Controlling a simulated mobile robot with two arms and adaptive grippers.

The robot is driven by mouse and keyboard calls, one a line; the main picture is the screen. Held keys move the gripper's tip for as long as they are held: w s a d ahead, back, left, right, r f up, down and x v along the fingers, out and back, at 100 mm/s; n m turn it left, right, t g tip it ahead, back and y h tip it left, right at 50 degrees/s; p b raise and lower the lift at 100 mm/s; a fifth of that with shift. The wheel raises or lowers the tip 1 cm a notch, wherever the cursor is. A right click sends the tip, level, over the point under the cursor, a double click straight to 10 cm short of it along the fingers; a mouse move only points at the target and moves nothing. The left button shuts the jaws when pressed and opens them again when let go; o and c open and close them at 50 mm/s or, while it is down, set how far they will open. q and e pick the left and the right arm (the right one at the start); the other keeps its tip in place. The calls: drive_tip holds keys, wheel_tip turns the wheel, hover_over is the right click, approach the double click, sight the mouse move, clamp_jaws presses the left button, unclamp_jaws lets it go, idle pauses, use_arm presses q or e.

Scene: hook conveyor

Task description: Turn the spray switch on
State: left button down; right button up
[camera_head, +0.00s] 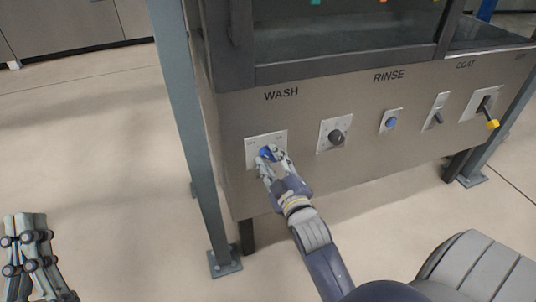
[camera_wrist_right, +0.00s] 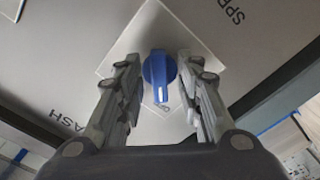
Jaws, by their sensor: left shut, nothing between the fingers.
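A blue rotary knob (camera_head: 267,153) sits on a square pale plate under the word WASH on the machine's front panel. In the right wrist view the knob (camera_wrist_right: 159,72) stands between my finger pads, its white pointer line toward the bottom of the picture, near a small, partly hidden plate label. My right gripper (camera_head: 271,158) is open around the knob; in the wrist view (camera_wrist_right: 158,62) a gap shows on each side. My left gripper (camera_head: 28,222) is shut and empty at the lower left, away from the panel.
To the right on the panel are a black knob (camera_head: 336,136), a blue button (camera_head: 392,123), a toggle switch (camera_head: 437,118) and a yellow-tipped lever (camera_head: 491,124). A grey upright post (camera_head: 187,130) stands left of the panel. The floor at left is clear.

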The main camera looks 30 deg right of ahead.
use_arm(q)
drive_tip(key=shift+r, duration=0.25)
use_arm(e)
drive_tip(key=shift+w, duration=0.15)
clamp_jaws()
